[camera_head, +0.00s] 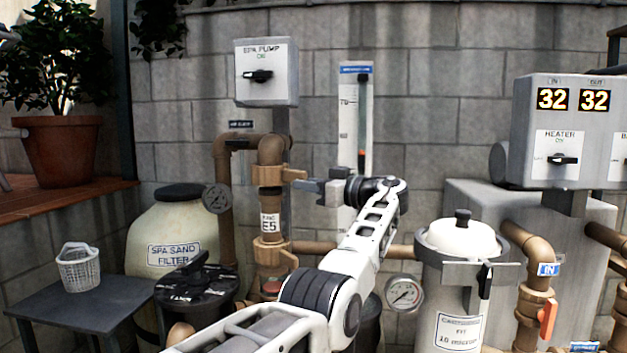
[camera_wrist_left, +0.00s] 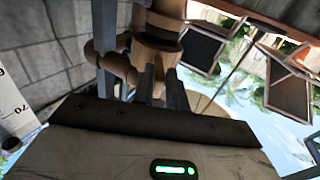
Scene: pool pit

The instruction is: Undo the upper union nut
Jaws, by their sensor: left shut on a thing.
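The upper union nut (camera_head: 267,176) is a tan collar with side lugs on the vertical brown pipe, above the section labelled E5 (camera_head: 269,223). My left gripper (camera_head: 303,186) comes to the nut from the right, at its right-hand lug. It is shut on the nut's lug. In the left wrist view the nut (camera_wrist_left: 155,45) shows just beyond the grey fingers (camera_wrist_left: 158,88), which partly hide the lug. A lower union nut (camera_head: 268,252) sits further down the same pipe. My right gripper is not in view.
A spa pump switch box (camera_head: 266,75) hangs above the pipe. A white gauge panel (camera_head: 356,115) stands close behind my left wrist. A filter with a clamp and white lid (camera_head: 460,240) stands to the right. A small table (camera_head: 75,305) with a white basket (camera_head: 78,270) is at the left.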

